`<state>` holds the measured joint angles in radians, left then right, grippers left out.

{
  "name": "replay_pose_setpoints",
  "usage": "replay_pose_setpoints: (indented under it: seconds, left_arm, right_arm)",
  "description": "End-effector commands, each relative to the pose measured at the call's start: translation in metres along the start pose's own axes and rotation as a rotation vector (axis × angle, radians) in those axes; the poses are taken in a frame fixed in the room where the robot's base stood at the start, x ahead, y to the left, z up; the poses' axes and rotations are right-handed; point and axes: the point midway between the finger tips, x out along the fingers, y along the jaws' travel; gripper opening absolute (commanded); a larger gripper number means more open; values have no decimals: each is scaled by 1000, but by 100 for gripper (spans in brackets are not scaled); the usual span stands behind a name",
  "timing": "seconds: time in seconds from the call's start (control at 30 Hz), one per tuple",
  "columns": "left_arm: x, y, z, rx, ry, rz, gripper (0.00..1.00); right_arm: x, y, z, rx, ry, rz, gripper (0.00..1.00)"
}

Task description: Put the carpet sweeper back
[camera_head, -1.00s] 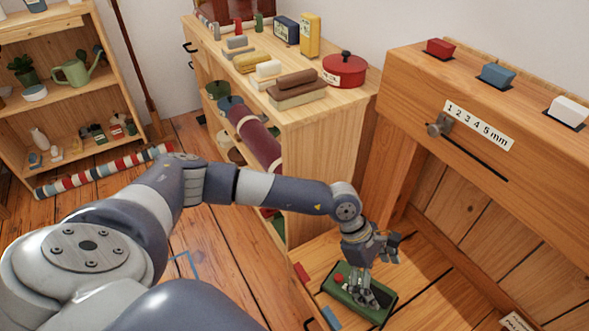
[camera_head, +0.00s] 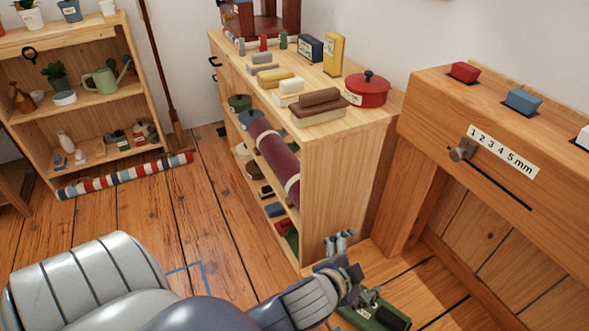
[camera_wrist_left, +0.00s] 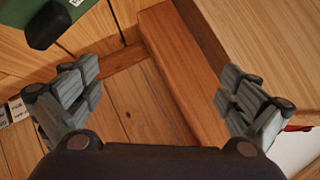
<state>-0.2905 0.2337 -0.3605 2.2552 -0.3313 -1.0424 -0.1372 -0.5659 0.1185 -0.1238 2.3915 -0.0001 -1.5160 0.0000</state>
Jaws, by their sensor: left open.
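A green box-like body with dark ends, which looks like the carpet sweeper (camera_head: 393,318), sits low on the wooden floor at the bottom of the head view, partly cut off by the frame. Part of it also shows as a green surface with a dark rounded piece at the top left of the left wrist view (camera_wrist_left: 98,10). My left gripper (camera_head: 354,270) is beside and partly in front of it. In the wrist view its fingers (camera_wrist_left: 163,92) are spread wide with nothing between them. My right gripper is out of view.
A wooden shelf unit (camera_head: 345,165) carries brushes, boxes and a red pot (camera_head: 367,89); a rolled maroon rug (camera_head: 272,150) lies in it. A wooden bench with a gauge (camera_head: 440,125) stands at right. A striped roll (camera_head: 125,174) lies by the left shelf. The middle floor is clear.

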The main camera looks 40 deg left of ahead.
Motion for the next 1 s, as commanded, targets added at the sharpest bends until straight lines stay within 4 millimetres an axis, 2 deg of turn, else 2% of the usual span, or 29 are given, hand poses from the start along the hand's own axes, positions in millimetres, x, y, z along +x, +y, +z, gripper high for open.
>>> replay_pose_setpoints:
  seconds: [0.03,0.1,0.2,0.3,0.47,1.0]
  left_arm:
    - [-12,14,38,-105,-120,61,100]
    - [-30,31,80,-226,-267,134,100]
    - [-59,53,123,-351,-431,215,100]
    - [-81,67,147,-426,-536,267,100]
    - [-95,75,159,-465,-596,296,100]
    - [-94,75,159,-460,-594,295,100]
  right_arm:
    - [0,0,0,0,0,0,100]
    - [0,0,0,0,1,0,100]
    - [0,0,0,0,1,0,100]
    - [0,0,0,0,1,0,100]
    - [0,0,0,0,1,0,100]
    - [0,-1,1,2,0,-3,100]
